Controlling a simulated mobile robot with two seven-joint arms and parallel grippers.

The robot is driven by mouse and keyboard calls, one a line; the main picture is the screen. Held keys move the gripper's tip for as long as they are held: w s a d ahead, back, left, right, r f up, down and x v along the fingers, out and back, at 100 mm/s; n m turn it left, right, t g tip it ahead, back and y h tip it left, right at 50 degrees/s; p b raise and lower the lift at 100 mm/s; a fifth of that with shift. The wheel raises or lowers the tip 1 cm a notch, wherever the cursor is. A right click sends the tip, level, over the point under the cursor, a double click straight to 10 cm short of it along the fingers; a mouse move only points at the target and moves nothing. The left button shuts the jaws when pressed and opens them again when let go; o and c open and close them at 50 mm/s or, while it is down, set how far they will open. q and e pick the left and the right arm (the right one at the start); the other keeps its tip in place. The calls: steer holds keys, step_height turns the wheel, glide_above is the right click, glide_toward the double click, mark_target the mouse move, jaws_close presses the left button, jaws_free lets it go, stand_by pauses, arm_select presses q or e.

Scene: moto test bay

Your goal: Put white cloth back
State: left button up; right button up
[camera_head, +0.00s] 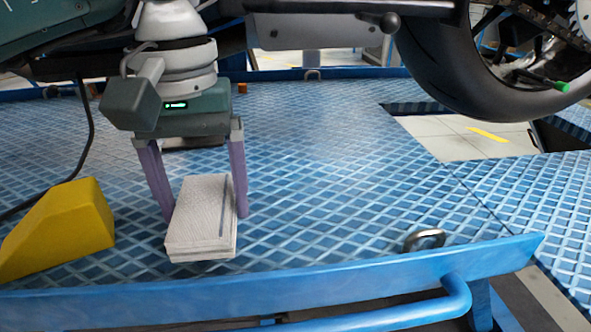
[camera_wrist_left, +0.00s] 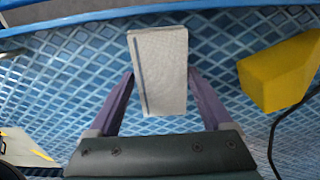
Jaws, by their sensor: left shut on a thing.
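The white cloth (camera_head: 200,220) is a folded, flat-sided stack with a dark stripe near one long edge. It is at the blue patterned platform's (camera_head: 330,200) front part, left of the middle in the head view. My left gripper (camera_head: 205,212) points down with its two purple fingers on opposite sides of the cloth, shut on it. The left wrist view also shows the cloth (camera_wrist_left: 160,80) between the fingertips (camera_wrist_left: 161,76). I cannot tell whether the cloth touches the platform. My right gripper is not in view.
A yellow wedge block (camera_head: 62,228) stands left of the cloth, with a black cable (camera_head: 85,135) behind it. A blue rail (camera_head: 330,277) runs along the front edge, with a metal ring (camera_head: 424,239) near it. A motorcycle wheel (camera_head: 470,80) is at upper right, beside a platform opening.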

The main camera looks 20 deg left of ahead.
mark_target(210, 225)
arm_select(q)
step_height(210, 225, down, 4)
steer(key=shift+b, duration=0.4)
steer(key=shift+f, duration=0.1)
steer(key=o, duration=1.1)
steer(key=shift+r, duration=0.6)
step_height(210, 225, up, 11)
steer(key=shift+r+p, duration=0.1)
steer(key=shift+p, duration=1.1)
